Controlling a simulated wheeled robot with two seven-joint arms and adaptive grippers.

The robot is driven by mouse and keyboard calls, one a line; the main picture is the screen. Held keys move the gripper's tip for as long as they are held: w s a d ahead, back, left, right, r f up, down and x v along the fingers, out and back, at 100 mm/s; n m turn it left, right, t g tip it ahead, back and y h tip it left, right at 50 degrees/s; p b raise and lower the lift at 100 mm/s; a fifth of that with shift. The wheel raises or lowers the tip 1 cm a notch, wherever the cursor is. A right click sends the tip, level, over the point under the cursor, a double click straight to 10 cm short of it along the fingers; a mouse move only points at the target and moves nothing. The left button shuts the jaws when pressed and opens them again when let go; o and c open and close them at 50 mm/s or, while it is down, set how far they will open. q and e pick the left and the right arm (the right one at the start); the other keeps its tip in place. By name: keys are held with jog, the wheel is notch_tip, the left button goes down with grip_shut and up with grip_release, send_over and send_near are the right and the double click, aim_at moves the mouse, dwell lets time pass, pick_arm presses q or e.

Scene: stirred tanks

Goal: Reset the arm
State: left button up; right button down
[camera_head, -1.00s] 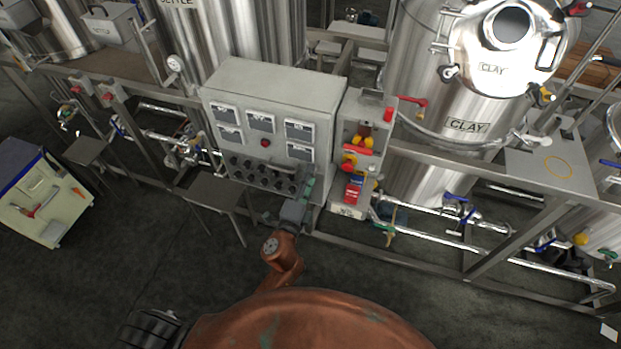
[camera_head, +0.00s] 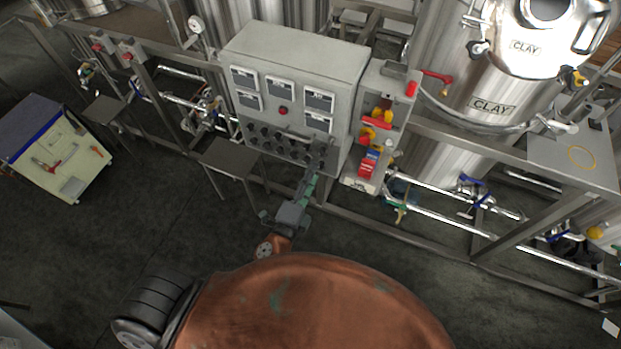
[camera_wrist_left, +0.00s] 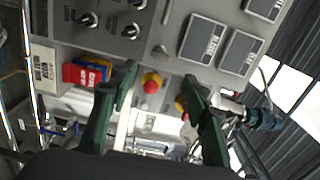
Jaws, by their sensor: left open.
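My left gripper (camera_head: 308,188) has dark green fingers and sits at the lower front edge of the grey control panel (camera_head: 290,50). In the left wrist view, the fingers (camera_wrist_left: 165,95) are apart with nothing held between them. The panel's knobs and labels fill the upper part of that view, with a red-and-yellow button (camera_wrist_left: 151,83) showing between the fingers. I cannot tell the exact gap between fingers and panel. My right gripper is not in view.
A small grey table (camera_head: 230,157) is left of my gripper. Pipes (camera_head: 440,195) and steel framing run low at the right. Bare floor lies in front.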

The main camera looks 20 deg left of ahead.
pick_arm(q)
jog(key=shift+s, duration=0.5)
notch_tip(320, 180, down, 21)
jog(key=n+g, duration=0.3)
jog(key=g, duration=0.1)
jog(key=s+a+f+n+g, duration=0.2)
jog(key=s+a+f, duration=0.15)
jog(key=f, duration=0.75)
jog(key=s+a+f+n+g, duration=0.25)
jog(key=s+f, duration=0.25)
jog(key=f, duration=0.7)
jog(key=s+a+f+n+g, duration=0.2)
jog(key=s+a+f, duration=0.1)
jog(key=s+f, duration=0.5)
jog(key=s+a+f+n+g, duration=0.2)
jog(key=s+f+n+g, duration=0.1)
jog(key=s+f, duration=0.5)
jog(key=s+a+f+n+g, duration=0.1)
jog(key=s+a+f+n, duration=0.1)
jog(key=s, duration=0.7)
jog(key=s+a+f+n+g, duration=0.2)
jog(key=s+f, duration=0.3)
jog(key=s, duration=0.4)
jog(key=shift+s+a+f+y, duration=0.15)
jog(key=shift+a+f+y, duration=0.15)
jog(key=shift+a+y, duration=0.15)
jog(key=shift+g, duration=0.25)
